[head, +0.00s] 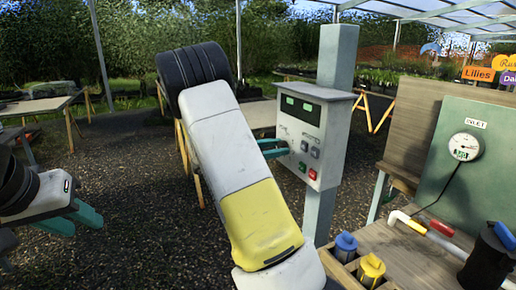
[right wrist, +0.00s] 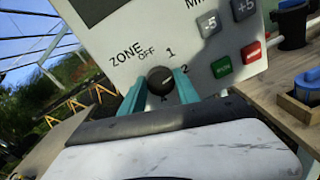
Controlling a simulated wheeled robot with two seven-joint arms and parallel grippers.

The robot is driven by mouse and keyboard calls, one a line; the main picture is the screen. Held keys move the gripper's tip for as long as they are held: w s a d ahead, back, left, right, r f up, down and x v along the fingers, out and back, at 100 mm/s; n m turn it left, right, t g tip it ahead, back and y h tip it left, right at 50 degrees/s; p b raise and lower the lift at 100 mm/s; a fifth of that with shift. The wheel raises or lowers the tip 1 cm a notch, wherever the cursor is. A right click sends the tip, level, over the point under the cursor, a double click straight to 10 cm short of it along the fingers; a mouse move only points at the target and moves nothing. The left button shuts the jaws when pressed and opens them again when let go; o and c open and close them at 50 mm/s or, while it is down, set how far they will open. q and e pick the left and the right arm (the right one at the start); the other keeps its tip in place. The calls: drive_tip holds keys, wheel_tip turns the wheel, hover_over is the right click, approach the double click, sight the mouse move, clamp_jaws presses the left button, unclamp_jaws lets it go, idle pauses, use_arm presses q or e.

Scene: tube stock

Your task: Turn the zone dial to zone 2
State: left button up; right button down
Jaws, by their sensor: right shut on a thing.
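The zone dial (right wrist: 160,80) is a round black knob on the grey control box (head: 328,112), with OFF, 1 and 2 printed around it and another mark partly legible below. Which mark it points to is too small to tell. My right gripper (right wrist: 158,76) has its teal fingers on either side of the knob, shut on it. In the head view my right gripper (head: 275,147) reaches the box front from the left and the dial is hidden. My left gripper (head: 80,219) is at the far left, fingers apart, empty, away from the box.
Grey and +5 buttons, a green button (right wrist: 221,67) and a red button (right wrist: 251,51) sit close to the right of the dial. Below the box stands a wooden bench (head: 415,258) with blue and yellow capped items in a crate. A gauge (head: 464,147) is on a green panel at right.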

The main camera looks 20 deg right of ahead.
drive_tip(key=shift+m, duration=2)
drive_tip(key=c, duration=0.9)
unclamp_jaws()
drive_tip(key=a, duration=0.7)
drive_tip(key=shift+s+a+r, duration=0.15)
drive_tip(key=shift+s+a, duration=0.05)
drive_tip(key=shift+a, duration=0.2)
